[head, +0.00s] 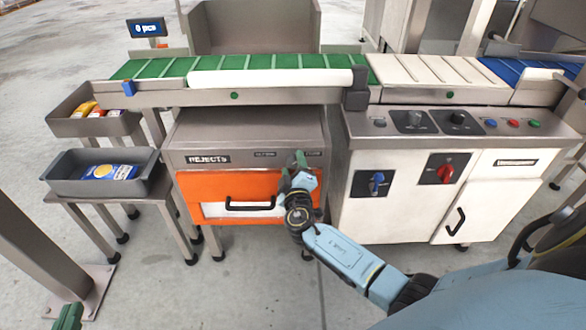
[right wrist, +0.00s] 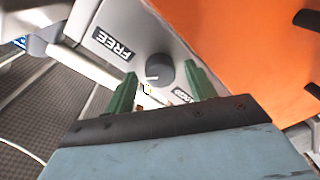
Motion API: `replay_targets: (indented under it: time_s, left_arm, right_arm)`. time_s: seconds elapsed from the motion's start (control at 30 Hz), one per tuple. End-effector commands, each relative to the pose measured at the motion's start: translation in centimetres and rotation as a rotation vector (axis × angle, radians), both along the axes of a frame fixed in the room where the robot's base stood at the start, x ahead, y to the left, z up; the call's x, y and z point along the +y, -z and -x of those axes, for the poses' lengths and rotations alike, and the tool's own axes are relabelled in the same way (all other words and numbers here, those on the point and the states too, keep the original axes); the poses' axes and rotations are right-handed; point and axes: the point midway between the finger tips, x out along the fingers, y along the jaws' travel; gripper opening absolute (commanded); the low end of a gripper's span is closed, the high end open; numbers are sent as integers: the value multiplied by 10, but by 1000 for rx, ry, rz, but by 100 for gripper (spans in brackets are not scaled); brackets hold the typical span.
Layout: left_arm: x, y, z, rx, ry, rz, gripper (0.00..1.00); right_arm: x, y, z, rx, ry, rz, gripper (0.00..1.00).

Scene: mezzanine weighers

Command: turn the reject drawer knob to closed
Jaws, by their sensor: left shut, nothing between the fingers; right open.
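The reject drawer knob (right wrist: 160,72) is a dark grey round knob between my open right gripper's fingertips (right wrist: 161,80) in the right wrist view. Whether the fingers touch it is unclear. A short white line shows beside the knob, and a "FREE" label (right wrist: 113,45) is near it. A second label (right wrist: 182,96) is mostly covered by a finger. In the head view my right gripper (head: 301,162) is at the right end of the "REJECTS" panel (head: 240,160) and hides the knob. The orange drawer (head: 195,190) is below. My left gripper (head: 68,318) is shut and empty at bottom left.
A cabinet with a blue knob (head: 376,184) and a red knob (head: 443,170) stands right of the drawer. Grey trays (head: 60,188) with packs stand to the left. A conveyor (head: 140,68) runs above. The floor in front is clear.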

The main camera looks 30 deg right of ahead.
Motion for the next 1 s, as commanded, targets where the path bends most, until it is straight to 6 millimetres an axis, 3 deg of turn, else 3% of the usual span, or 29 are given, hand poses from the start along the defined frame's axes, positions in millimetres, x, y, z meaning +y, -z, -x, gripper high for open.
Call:
replay_targets:
  time_s: [0.27,0.6,1.0]
  left_arm:
    - [0,-1,0,-7,1,2,0]
    - [0,-1,0,-5,1,1,0]
    - [0,1,0,9,0,-2,0]
  right_arm:
    - [-1,0,-1,0,1,0,55]
    - [-1,0,-1,0,1,0,11]
    - [0,0,-1,41,0,67,10]
